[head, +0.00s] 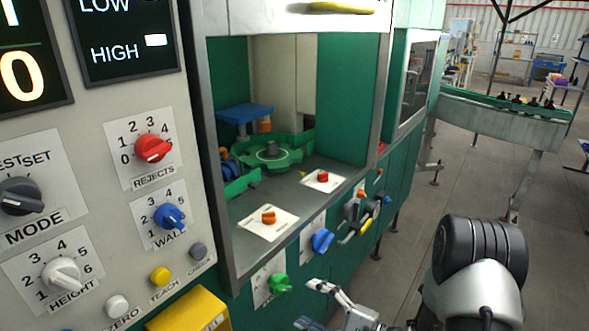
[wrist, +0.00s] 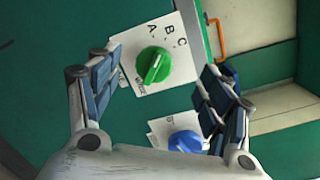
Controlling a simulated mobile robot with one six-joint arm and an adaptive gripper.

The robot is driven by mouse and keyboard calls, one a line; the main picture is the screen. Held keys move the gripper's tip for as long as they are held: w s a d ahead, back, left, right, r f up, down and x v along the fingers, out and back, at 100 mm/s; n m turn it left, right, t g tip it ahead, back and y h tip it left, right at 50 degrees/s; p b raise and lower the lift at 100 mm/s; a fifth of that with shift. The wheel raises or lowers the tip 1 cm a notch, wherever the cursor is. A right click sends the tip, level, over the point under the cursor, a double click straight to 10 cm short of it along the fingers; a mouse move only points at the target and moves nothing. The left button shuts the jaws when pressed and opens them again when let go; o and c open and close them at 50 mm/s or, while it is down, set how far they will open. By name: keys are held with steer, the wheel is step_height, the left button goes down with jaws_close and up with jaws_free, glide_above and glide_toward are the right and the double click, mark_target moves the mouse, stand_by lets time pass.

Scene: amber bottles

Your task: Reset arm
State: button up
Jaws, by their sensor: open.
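My gripper (head: 312,304) is low in the head view, in front of the green machine's lower panel. It is open and empty, with its two fingers spread wide in the wrist view (wrist: 160,90). A green knob (wrist: 153,65) on a white plate marked A, B, C shows between and beyond the fingertips. The same green knob (head: 280,283) is just above and left of the gripper in the head view. A blue knob (wrist: 186,142) is by the right finger in the wrist view, partly hidden. My arm fills the lower right of the head view.
The control panel (head: 100,235) at left carries a red rejects knob (head: 153,149), a blue wall knob (head: 170,216) and a white height knob (head: 62,274). A yellow box (head: 190,312) juts out below it. A conveyor (head: 500,112) with dark bottles stands at the back right. Open floor lies between.

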steer(key=s+a+r+n+g+h, duration=0.25)
steer(key=s+r+n+g, duration=0.3)
steer(key=s, duration=0.35)
steer(key=s+a+r+n+g+h, duration=0.1)
steer(key=s+a+r+n+g, duration=0.35)
steer(key=s+r, duration=0.3)
steer(key=s+d+r+n+t+h, duration=0.1)
steer(key=s+d+h, duration=0.3)
steer(key=d, duration=0.4)
steer(key=s+d+r+n+t+h, duration=0.2)
steer(key=s+d+r+t+h, duration=0.2)
steer(key=d+h, duration=0.3)
steer(key=shift+s+d, duration=0.4)
steer(key=shift+s, duration=0.35)
steer(key=shift+r+h, duration=0.1)
steer(key=shift+h, duration=0.15)
